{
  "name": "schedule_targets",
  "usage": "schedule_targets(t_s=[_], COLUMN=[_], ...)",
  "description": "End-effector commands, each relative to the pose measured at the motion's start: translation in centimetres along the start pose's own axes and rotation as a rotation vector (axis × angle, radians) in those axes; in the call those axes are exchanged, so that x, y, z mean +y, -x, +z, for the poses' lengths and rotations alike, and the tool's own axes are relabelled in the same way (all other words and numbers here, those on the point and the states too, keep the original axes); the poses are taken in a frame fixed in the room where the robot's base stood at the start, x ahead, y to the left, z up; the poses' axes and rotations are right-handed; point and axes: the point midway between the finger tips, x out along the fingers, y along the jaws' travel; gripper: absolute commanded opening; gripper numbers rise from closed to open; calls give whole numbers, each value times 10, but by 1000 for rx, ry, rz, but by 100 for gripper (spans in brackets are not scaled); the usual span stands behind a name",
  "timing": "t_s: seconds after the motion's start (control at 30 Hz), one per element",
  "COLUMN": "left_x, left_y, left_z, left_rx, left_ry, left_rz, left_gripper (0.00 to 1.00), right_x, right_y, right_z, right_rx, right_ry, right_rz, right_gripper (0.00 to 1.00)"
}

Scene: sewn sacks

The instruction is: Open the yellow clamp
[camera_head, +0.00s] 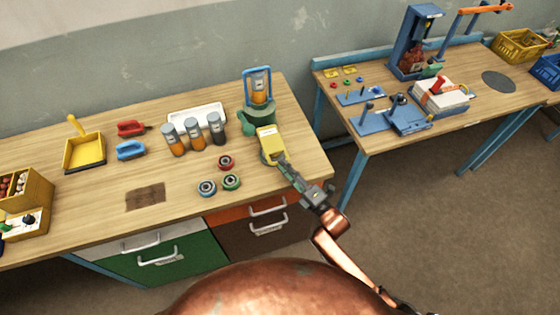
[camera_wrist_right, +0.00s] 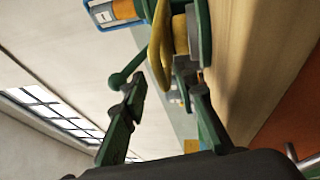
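A yellow clamp part (camera_head: 267,139) stands at the front of a round green device (camera_head: 258,112) near the right end of the left workbench. In the right wrist view the yellow part shows as a curved loop (camera_wrist_right: 158,47) against the green body (camera_wrist_right: 204,35). My right gripper (camera_head: 280,162) is just in front of it, coming from the lower right. In the right wrist view its two green fingers (camera_wrist_right: 163,90) are apart, with their dark tips close to the yellow part. Whether they touch it is unclear. My left gripper is not in view.
Several capped jars (camera_head: 196,134) and three round parts (camera_head: 207,187) are to the left. A yellow dustpan (camera_head: 84,151) is farther left. A second bench (camera_head: 400,142) with blue fixtures stands to the right.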

Motion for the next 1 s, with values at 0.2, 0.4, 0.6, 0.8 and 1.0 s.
schedule_targets(t_s=[0.2, 0.4, 0.6, 0.8, 1.0], left_x=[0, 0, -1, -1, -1], left_y=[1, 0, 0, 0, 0], left_z=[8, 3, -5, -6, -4], left_rx=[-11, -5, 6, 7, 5], left_ry=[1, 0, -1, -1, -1], left_rz=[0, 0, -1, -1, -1], left_gripper=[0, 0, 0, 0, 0], right_x=[0, 0, 0, 0, -1], right_y=[-26, -31, -31, -31, -30], right_z=[0, 0, 0, 0, 0], right_rx=[0, 0, 0, 0, 0], right_ry=[0, 0, 0, 0, 0], right_rz=[0, -1, -1, -1, -1], right_gripper=[27, 27, 24, 11, 0])
